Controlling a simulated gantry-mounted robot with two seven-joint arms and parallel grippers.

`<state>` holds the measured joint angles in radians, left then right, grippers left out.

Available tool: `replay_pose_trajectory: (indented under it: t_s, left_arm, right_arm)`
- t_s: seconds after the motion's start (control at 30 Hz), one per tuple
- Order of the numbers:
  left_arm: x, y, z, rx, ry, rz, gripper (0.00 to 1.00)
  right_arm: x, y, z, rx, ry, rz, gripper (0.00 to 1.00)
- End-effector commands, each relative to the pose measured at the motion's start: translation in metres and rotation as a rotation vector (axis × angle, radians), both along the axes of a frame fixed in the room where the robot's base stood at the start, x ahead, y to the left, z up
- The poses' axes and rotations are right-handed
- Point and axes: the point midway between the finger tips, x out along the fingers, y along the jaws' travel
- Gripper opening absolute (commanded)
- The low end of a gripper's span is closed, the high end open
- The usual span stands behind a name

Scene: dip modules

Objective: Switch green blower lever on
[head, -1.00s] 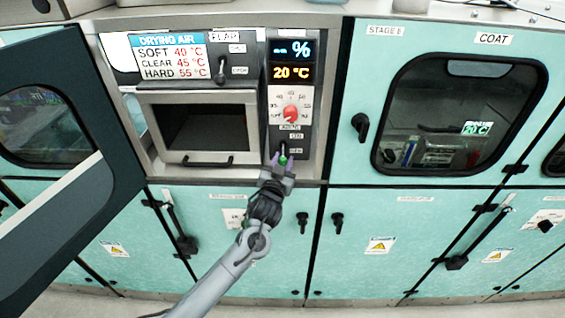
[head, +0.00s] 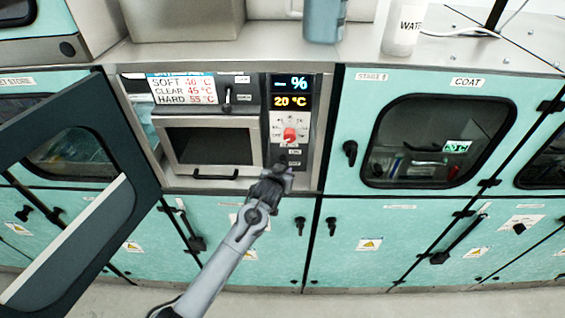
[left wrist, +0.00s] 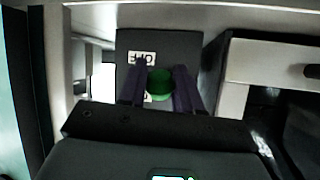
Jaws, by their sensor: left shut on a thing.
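The green blower lever's round knob (left wrist: 160,84) shows in the left wrist view, between the two purple fingers of my left gripper (left wrist: 160,90). The gripper is shut on the knob. In the head view my left gripper (head: 279,170) is at the bottom of the narrow control panel (head: 276,128), and it hides the lever. A label reading OFF (left wrist: 142,58) appears upside down beside the knob in the left wrist view. A second label is mostly hidden behind the fingers. My right gripper is not in view.
Above the lever are a red dial (head: 289,135) and a display reading 20 °C (head: 291,102). To the left are a flap lever (head: 228,98) and a chamber with a handle (head: 215,177). A dark open door (head: 75,205) stands at the far left.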

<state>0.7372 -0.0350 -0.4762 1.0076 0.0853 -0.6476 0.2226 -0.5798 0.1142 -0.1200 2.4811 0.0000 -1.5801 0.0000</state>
Motion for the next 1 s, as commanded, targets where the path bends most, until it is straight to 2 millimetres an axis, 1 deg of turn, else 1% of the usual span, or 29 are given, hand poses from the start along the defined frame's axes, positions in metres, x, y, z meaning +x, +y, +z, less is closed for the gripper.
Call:
replay_pose_trajectory:
  t_s: [0.03,0.2,0.4,0.77,0.8,0.93,1.0]
  left_arm:
    - [0.0,-0.001,0.008,-0.003,0.027,0.001,0.0]
    - [0.0,0.0,0.009,-0.008,0.093,0.0,0.0]
    - [0.0,0.0,0.009,-0.011,0.13,0.0,0.0]
    - [0.0,0.0,0.007,-0.01,0.135,0.001,0.0]
    - [0.0,0.0,0.007,-0.01,0.135,0.001,0.35]
    - [0.0,0.0,0.007,-0.01,0.134,0.001,0.55]
    - [0.0,0.0,0.008,-0.01,0.134,0.001,0.56]
  right_arm:
    - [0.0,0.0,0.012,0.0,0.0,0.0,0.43]
    - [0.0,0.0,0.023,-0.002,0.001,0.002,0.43]
    - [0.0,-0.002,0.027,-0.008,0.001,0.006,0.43]
    - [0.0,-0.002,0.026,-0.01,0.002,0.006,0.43]
    - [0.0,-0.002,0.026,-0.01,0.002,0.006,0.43]
    - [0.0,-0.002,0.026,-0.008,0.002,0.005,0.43]
    - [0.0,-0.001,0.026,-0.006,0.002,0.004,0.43]
